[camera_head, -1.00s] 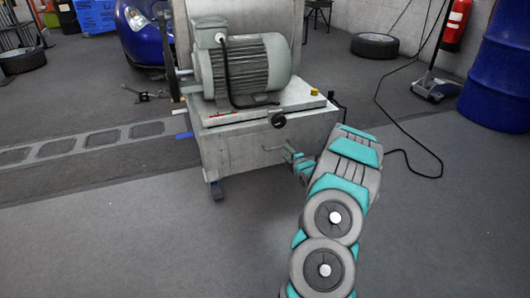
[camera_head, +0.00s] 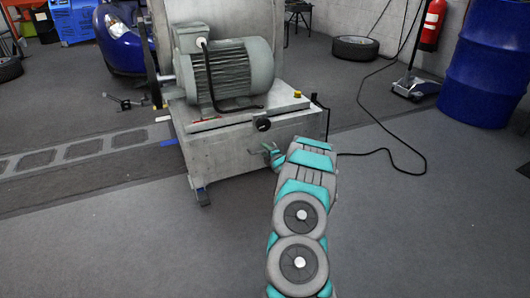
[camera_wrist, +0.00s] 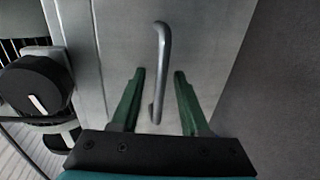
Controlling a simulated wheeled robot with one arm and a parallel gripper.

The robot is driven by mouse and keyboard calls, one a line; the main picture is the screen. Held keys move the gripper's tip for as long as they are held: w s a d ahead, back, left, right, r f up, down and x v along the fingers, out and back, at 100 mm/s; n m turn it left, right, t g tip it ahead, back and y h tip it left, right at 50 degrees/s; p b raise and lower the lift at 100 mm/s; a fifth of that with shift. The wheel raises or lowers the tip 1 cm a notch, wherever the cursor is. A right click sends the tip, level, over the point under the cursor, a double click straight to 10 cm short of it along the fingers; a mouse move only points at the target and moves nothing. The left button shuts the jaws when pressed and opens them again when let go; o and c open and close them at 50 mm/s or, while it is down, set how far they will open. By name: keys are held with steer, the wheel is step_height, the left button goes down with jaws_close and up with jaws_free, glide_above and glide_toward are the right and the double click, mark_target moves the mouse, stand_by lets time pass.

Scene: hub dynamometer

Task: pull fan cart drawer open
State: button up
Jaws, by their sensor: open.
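The fan cart (camera_head: 235,150) is a grey metal box with a big electric motor on top, in the middle of the head view. Its front shows in the wrist view as a pale panel (camera_wrist: 210,40) with a grey bar handle (camera_wrist: 163,60). My gripper (camera_wrist: 158,74) is open, its two green fingers on either side of the handle's lower part; I cannot tell whether they touch it. In the head view my gripper (camera_head: 270,152) is close to the cart's front right, partly hidden by my arm. The drawer's edges are hard to make out.
A black round knob (camera_wrist: 35,85) is left of the handle; the same knob shows in the head view (camera_head: 262,124). A black cable (camera_head: 400,150) lies on the floor at right. A blue barrel (camera_head: 485,70) stands at far right. The floor before the cart is clear.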

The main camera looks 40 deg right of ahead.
jaws_close()
stand_by(0.3)
stand_by(1.1)
